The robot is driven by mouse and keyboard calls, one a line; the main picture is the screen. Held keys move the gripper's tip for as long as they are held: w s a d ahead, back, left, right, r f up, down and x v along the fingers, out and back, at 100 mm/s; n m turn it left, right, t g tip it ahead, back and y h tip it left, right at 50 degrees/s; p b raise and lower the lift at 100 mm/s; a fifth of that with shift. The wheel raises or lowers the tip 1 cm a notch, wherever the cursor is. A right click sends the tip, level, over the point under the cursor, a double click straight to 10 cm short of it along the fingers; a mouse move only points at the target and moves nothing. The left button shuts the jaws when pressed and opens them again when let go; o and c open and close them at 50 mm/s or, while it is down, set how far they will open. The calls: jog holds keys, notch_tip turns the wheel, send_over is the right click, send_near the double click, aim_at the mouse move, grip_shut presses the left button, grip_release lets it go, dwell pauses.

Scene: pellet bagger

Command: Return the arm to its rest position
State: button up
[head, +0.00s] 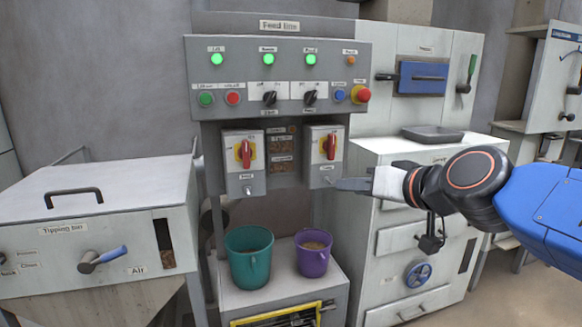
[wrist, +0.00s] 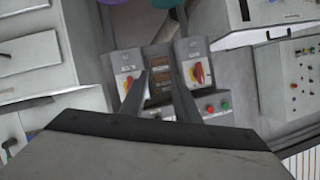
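My gripper (head: 342,184) shows side-on in the head view, reaching left from my blue and black arm, in front of the lower edge of the right switch box on the feed line panel. In the wrist view its two fingers (wrist: 159,76) stand apart with nothing between them. The right switch box (head: 324,152) has a red handle on a yellow plate, standing upright. I cannot tell whether the fingertips touch the box.
A teal bucket (head: 249,256) and a purple bucket (head: 313,252) stand on the shelf below. A grey tray (head: 432,133) lies on the white cabinet (head: 400,285) behind my arm. The tipping bin (head: 95,225) stands at left. Three green lamps are lit on the panel (head: 277,77).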

jog(key=s+d+f+g+h, duration=0.2)
jog(key=s+d+f, duration=0.2)
jog(key=s+f, duration=0.2)
jog(key=s+d+f+g+h, duration=0.2)
jog(key=s+d+f, duration=0.3)
jog(key=f, duration=0.5)
jog(key=s+d+f+m+g+h, duration=0.1)
jog(key=s+d+f+g+h, duration=0.1)
jog(key=s+d+f, duration=0.3)
notch_tip(320, 180, down, 3)
jog(key=shift+s+d+g, duration=0.25)
jog(key=shift+s+g, duration=0.45)
jog(key=shift+s, duration=0.25)
